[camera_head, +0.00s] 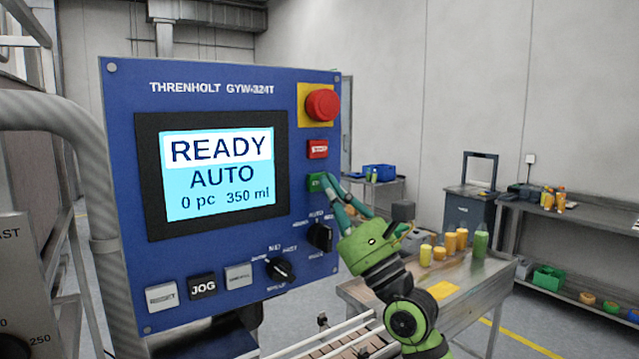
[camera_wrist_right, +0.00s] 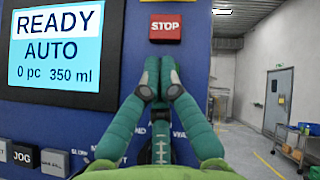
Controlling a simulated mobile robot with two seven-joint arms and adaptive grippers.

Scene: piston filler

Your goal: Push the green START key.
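The green START key (camera_head: 315,183) is on the blue control panel (camera_head: 220,85), below the red STOP key (camera_head: 317,149). My right gripper (camera_head: 333,181) is at the key's right side, its fingertips covering part of it; I cannot tell whether they touch it. In the right wrist view the teal fingers (camera_wrist_right: 161,75) are together, empty and pointing at the panel just below the STOP key (camera_wrist_right: 165,28); they hide the START key there. The screen (camera_head: 218,172) reads READY, AUTO, 0 pc, 350 ml. My left gripper is not in view.
A red emergency knob (camera_head: 322,105) sits above the STOP key. Black selector knobs (camera_head: 320,236) (camera_head: 281,269) and the JOG key (camera_head: 203,286) are lower on the panel. A metal table (camera_head: 470,283) with several bottles stands behind my right arm.

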